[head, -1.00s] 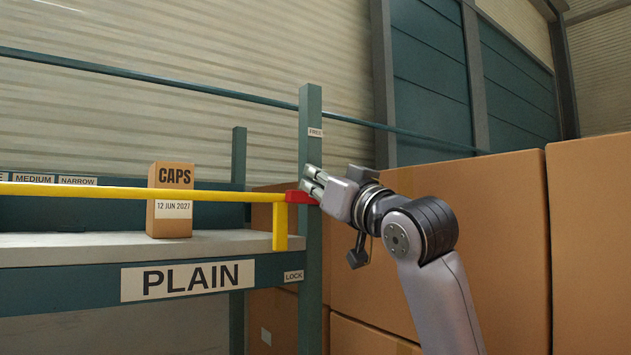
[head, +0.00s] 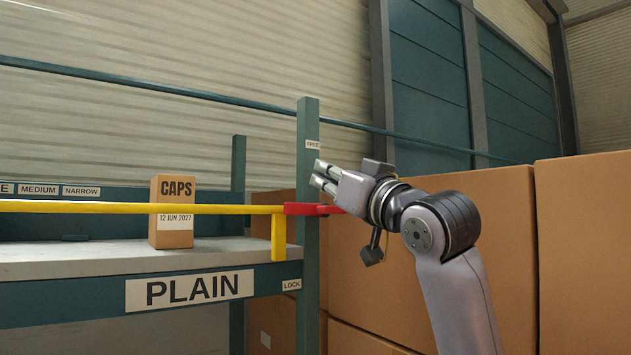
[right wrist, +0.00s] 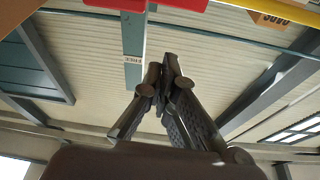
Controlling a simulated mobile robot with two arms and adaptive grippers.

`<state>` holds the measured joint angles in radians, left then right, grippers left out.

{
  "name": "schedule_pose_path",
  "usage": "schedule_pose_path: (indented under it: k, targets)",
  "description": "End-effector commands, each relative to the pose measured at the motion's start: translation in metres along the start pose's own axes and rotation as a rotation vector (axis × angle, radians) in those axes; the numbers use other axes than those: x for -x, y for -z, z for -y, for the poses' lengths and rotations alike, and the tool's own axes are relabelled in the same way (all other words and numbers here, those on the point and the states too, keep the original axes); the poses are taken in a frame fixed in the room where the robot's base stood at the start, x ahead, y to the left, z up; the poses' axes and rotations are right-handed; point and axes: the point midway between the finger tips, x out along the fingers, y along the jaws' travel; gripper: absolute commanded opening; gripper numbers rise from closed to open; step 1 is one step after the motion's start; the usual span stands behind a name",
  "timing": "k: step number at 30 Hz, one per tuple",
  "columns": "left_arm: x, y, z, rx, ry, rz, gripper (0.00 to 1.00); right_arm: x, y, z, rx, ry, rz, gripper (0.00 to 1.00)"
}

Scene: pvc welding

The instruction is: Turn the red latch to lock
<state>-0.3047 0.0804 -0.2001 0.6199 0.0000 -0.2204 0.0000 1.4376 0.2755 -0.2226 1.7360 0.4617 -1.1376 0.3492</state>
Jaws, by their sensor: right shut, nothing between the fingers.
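The red latch (head: 303,209) lies level at the right end of the yellow bar (head: 120,207), in front of the green post (head: 307,150). Its right end runs behind my right gripper. In the right wrist view the red latch (right wrist: 185,4) shows along the top edge. My right gripper (head: 319,174) is shut and empty, with its fingertips just above the latch, in front of or beside the post; contact cannot be told. In the right wrist view the fingers (right wrist: 167,65) are together. My left gripper is not in view.
A CAPS box (head: 172,235) stands on the shelf (head: 60,261) behind the yellow bar. A PLAIN sign (head: 190,289) is on the shelf front. Large cardboard boxes (head: 510,260) fill the right side behind my arm.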

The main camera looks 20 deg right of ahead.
Motion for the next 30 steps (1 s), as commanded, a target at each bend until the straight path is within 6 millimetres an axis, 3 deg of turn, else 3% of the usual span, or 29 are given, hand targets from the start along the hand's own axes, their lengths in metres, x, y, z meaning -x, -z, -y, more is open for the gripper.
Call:
schedule_pose_path:
  k: [3,10,30]
  targets:
    - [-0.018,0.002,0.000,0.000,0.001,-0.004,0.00,0.025,-0.003,-0.001,0.003,0.000,-0.005,0.00]
    - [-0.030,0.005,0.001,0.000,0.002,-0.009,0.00,0.054,-0.002,-0.001,0.001,-0.001,-0.002,0.00]
    - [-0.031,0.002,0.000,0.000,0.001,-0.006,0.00,0.058,-0.003,-0.002,0.001,-0.002,0.004,0.00]
